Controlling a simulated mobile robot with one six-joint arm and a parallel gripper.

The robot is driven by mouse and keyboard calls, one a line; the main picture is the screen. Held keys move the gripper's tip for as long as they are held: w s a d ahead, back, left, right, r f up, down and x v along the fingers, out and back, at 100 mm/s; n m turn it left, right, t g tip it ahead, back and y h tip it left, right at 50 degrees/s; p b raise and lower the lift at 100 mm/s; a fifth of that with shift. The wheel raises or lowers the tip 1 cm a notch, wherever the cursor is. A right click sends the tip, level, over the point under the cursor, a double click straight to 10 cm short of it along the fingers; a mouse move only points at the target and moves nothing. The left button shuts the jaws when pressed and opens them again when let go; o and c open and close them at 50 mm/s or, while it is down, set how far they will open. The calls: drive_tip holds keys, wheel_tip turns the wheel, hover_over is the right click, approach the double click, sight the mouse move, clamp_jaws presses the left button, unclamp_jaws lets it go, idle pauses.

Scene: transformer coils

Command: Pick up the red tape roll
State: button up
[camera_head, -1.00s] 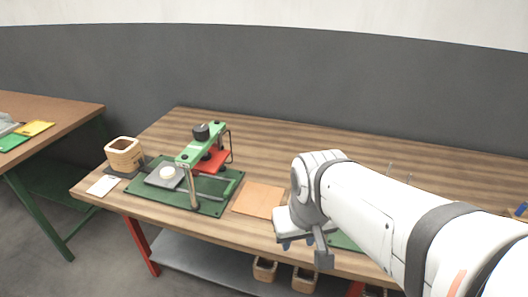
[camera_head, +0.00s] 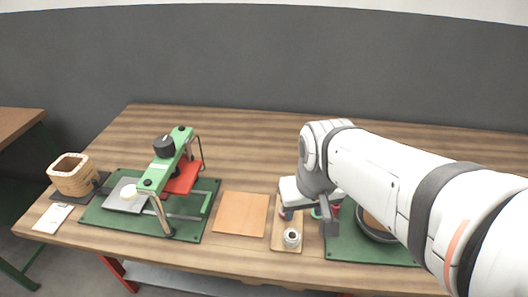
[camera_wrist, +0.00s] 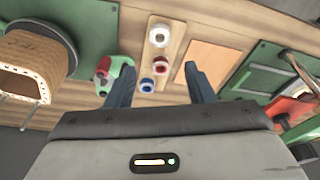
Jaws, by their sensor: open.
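The red tape roll (camera_wrist: 160,66) lies on a narrow wooden tray (camera_wrist: 153,49) in the wrist view, between a white roll (camera_wrist: 147,30) and a blue roll (camera_wrist: 146,85). My gripper (camera_wrist: 158,73) is open and empty. In this picture its two fingers lie on either side of the red roll, with the roll apart from both; the height gap is hard to judge. In the head view the tray (camera_head: 284,249) with the white roll (camera_head: 291,237) shows left of my gripper, which partly covers the far end and hides most of the red roll.
A green tape dispenser with a red roll (camera_wrist: 103,66) is close to the tray. A copper-coloured sheet (camera_head: 241,213) lies left of the tray. A green press (camera_head: 165,170) stands further left. A dark round pan-like piece on a green mat (camera_head: 345,246) is at right, partly behind my arm.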

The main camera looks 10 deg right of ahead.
drive_tip(key=o, duration=0.3)
drive_tip(key=w+f+g, duration=0.1)
drive_tip(key=w+f, duration=0.1)
drive_tip(key=w, duration=0.4)
drive_tip(key=shift+d+f, duration=0.35)
drive_tip(key=shift+f, duration=0.05)
drive_tip(key=shift+n+g, duration=0.5)
drive_tip(key=shift+g, duration=0.3)
drive_tip(key=w+f, duration=0.2)
drive_tip(key=f, duration=0.2)
drive_tip(key=w+f, duration=0.3)
drive_tip(key=f, duration=0.1)
drive_tip(key=w+f+b, duration=0.1)
drive_tip(key=w+f, duration=0.2)
drive_tip(key=f, duration=0.2)
drive_tip(key=shift+f, duration=0.5)
drive_tip(key=shift+c, duration=0.5)
drive_tip(key=c, duration=0.9)
